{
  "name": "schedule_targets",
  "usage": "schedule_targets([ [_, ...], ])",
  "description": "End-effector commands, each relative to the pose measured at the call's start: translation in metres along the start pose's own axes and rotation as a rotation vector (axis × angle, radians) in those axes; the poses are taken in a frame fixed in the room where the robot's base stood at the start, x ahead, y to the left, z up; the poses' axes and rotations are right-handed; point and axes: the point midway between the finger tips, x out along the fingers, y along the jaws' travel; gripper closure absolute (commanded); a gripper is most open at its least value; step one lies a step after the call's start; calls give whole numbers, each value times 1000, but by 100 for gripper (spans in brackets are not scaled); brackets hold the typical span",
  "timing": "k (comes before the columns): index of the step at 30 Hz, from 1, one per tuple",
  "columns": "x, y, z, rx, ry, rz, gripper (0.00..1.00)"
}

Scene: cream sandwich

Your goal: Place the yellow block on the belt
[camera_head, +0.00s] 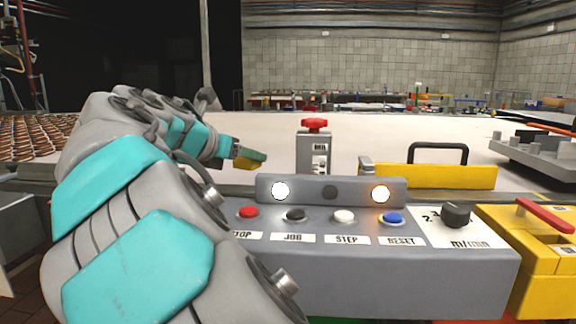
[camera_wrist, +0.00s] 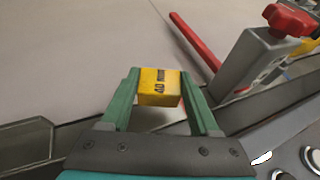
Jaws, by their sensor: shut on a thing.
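The block is over or by the belt's near edge. I cannot tell whether it touches the belt.
A grey post with a red knob (camera_head: 315,125) stands just right of my gripper. A control panel (camera_head: 370,275) with buttons and lamps is in front. A yellow handled piece (camera_head: 440,175) lies at right. Brown round sandwiches (camera_head: 28,138) crowd the far left.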

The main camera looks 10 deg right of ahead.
Motion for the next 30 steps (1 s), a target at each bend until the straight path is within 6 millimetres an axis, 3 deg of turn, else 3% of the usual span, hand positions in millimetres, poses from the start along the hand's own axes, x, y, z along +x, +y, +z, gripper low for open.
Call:
schedule_targets([
  [18,131,10,40,2,2,-2,95],
  [25,150,11,46,0,0,-1,95],
  [30,154,10,37,-1,0,-3,95],
])
